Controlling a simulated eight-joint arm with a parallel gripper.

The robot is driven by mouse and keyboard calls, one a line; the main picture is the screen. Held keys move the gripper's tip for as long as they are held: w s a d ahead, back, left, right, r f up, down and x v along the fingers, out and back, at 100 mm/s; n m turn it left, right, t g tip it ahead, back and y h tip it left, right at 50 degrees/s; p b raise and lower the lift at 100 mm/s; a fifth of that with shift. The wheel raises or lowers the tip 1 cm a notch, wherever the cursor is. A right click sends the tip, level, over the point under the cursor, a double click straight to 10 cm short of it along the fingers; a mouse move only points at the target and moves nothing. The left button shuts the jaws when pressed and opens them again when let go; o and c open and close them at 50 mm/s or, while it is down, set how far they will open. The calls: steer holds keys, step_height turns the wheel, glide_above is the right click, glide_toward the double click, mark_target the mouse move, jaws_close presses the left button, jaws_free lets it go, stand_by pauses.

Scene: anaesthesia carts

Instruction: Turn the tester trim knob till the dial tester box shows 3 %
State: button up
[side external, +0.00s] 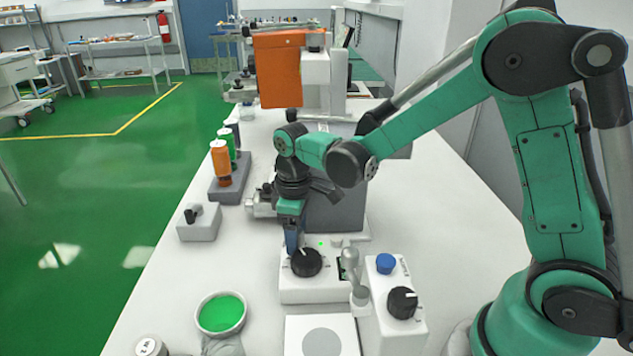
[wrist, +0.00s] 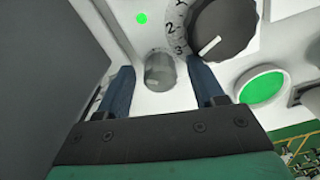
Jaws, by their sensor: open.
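The white dial tester box (side external: 297,290) stands on the bench and carries a large black dial (side external: 306,262). In the wrist view the dial (wrist: 222,30) has a white pointer directed near the printed 3. A small grey knob (wrist: 160,75), apparently the trim knob, stands on the white panel beside the dial. My gripper (side external: 291,248) points down at the box. In the wrist view its blue fingers (wrist: 160,64) are open, one on each side of the grey knob, with a visible gap on both sides. The small knob is hidden in the side view.
A white box with a blue cap (side external: 385,263) and a black knob (side external: 402,302) stands close on the right. A grey block (side external: 334,210) stands behind. A dish with green contents (side external: 221,314) is at front left.

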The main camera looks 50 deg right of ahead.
steer(key=m, duration=0.5)
steer(key=shift+m, duration=0.4)
steer(key=m, duration=0.4)
steer(key=shift+r, duration=0.1)
step_height(320, 180, up, 6)
steer(key=shift+f, duration=0.1)
steer(key=shift+s+d+r+t, duration=0.15)
steer(key=shift+s+r+t, duration=0.35)
steer(key=shift+s+r, duration=0.1)
steer(key=s+r+n+t, duration=0.1)
steer(key=s+r, duration=0.1)
steer(key=n+t, duration=0.2)
steer(key=t, duration=0.3)
glide_above(334, 260)
steer(key=s, duration=0.1)
steer(key=shift+s+d+r, duration=0.1)
steer(key=shift+s+d, duration=0.05)
